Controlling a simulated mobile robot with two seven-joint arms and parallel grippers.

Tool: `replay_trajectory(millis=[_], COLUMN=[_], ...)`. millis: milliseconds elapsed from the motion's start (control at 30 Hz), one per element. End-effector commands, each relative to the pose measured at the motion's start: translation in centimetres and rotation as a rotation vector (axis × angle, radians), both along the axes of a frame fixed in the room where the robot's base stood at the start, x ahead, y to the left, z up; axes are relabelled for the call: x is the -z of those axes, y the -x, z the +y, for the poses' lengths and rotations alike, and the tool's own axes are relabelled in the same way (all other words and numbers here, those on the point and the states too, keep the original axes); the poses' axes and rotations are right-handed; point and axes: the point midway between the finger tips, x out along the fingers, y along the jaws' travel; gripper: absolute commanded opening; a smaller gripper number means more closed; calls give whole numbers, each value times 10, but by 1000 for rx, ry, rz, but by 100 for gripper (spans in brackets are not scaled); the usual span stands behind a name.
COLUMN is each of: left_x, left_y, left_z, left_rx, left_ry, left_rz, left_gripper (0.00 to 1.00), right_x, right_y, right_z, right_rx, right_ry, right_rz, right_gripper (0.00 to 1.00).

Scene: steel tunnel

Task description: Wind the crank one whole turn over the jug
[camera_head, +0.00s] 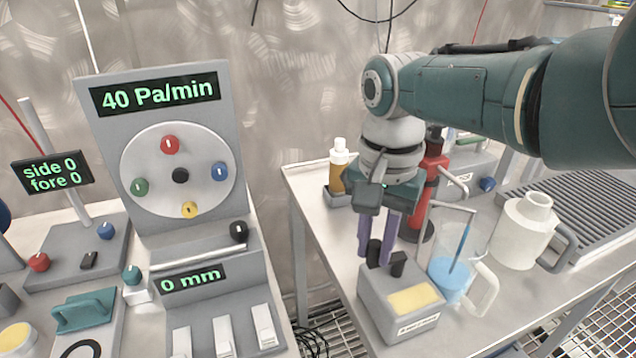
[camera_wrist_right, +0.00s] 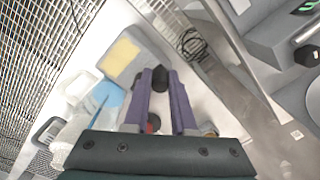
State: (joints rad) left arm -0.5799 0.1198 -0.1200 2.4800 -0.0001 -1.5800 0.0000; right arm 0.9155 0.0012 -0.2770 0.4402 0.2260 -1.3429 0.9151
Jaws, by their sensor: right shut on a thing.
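A grey box (camera_head: 376,313) with a yellow pad and a small label stands on the right-hand table. Black knob-like parts rise from its top. My right gripper (camera_head: 376,250) points down over the box, its purple fingers shut on a black crank knob (camera_wrist_right: 160,77), which shows between them in the wrist view. The clear jug (camera_head: 450,291) with blue liquid stands right of the box, beside a bent grey pipe (camera_head: 450,207). A thin blue streak runs from near the pipe's end down into the jug. The fingers partly hide the crank. My left gripper is not in view.
A white jug (camera_head: 520,232) stands right of the clear jug, near a ribbed grey tray (camera_head: 590,215). A red bottle-shaped thing (camera_head: 432,172) and an amber bottle (camera_head: 338,170) stand behind. A dial panel (camera_head: 135,130) reading "40 Pa/min" fills the left side.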

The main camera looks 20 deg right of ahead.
Motion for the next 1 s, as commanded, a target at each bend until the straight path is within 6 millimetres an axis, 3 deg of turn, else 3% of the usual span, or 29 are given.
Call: replay_trajectory(millis=[133,167,433,733,1000], left_x=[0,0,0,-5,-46], left_y=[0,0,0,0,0], left_z=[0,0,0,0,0], left_rx=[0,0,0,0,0], left_ry=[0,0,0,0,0], left_rz=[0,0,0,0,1], left_gripper=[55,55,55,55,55], right_x=[0,0,0,-5,-56], right_y=[-1,-1,0,0,-1], right_z=[-1,-1,-1,0,0], right_rx=[-2,-2,-2,-2,-2], right_ry=[2,2,1,1,-1], right_rz=[-4,-4,-1,-1,-4], right_gripper=[0,25,55,55,55])
